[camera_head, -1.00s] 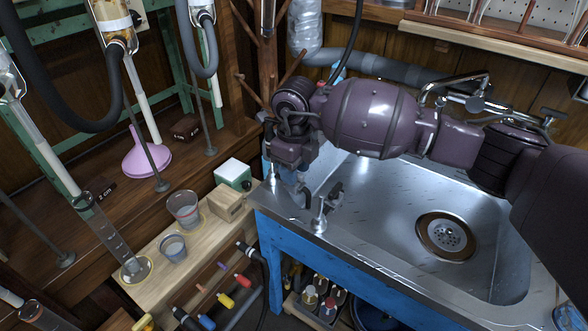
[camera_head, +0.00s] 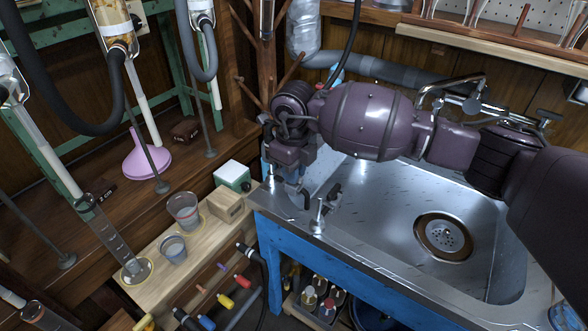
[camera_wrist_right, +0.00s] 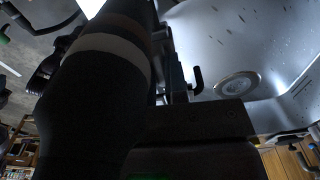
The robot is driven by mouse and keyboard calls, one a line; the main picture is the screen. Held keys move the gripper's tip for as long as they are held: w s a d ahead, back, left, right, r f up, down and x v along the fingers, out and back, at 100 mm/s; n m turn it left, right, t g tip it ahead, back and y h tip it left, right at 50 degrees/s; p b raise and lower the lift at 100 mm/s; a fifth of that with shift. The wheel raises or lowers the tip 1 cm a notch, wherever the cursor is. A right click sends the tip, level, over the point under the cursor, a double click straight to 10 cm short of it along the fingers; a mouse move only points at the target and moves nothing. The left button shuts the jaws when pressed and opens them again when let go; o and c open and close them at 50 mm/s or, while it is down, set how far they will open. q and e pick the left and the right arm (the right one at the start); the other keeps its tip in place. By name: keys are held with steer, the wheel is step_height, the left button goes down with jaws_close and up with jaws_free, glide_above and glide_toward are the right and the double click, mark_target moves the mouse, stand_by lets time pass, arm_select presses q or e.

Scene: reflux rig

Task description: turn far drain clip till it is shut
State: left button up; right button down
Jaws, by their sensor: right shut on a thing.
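My right gripper (camera_head: 297,183) is over the left corner of the steel sink, pointing down. It is shut on the far drain clip, which is mostly hidden behind the fingers and wrist. A small silver post (camera_head: 271,181) shows on the rim just left of the fingers. The near drain clip (camera_head: 319,215), with a silver post and a dark lever, stands on the rim to the lower right, apart from the gripper. In the right wrist view a dark hooked lever (camera_wrist_right: 195,80) shows in front of the sink; the fingertips are hard to make out. My left gripper is out of view.
The sink basin (camera_head: 385,215) is open and empty around its round drain (camera_head: 444,237). A wooden bench (camera_head: 205,245) left of it holds two beakers, a wooden block (camera_head: 227,204) and a green-and-white box (camera_head: 233,176). A black hose (camera_head: 345,45) hangs behind my arm.

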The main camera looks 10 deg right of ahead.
steer(key=shift+r+m+p, duration=0.3)
steer(key=shift+r, duration=0.05)
steer(key=shift+r+m+p, duration=0.15)
steer(key=shift+m+p, duration=1.6)
steer(key=shift+m, duration=0.15)
steer(key=shift+m+p, duration=0.5)
steer(key=shift+m, duration=0.3)
steer(key=shift+f+m+p, duration=0.25)
steer(key=shift+m+p, duration=0.35)
steer(key=shift+m, duration=0.2)
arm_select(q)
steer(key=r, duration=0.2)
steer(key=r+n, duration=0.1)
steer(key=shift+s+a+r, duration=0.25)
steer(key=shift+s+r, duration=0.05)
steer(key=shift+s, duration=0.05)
arm_select(e)
steer(key=shift+f+m, duration=0.15)
steer(key=shift+m, duration=0.35)
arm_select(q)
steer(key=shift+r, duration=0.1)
arm_select(e)
steer(key=shift+f, duration=0.1)
steer(key=c, duration=1.1)
jaws_free()
steer(key=shift+c, duration=0.2)
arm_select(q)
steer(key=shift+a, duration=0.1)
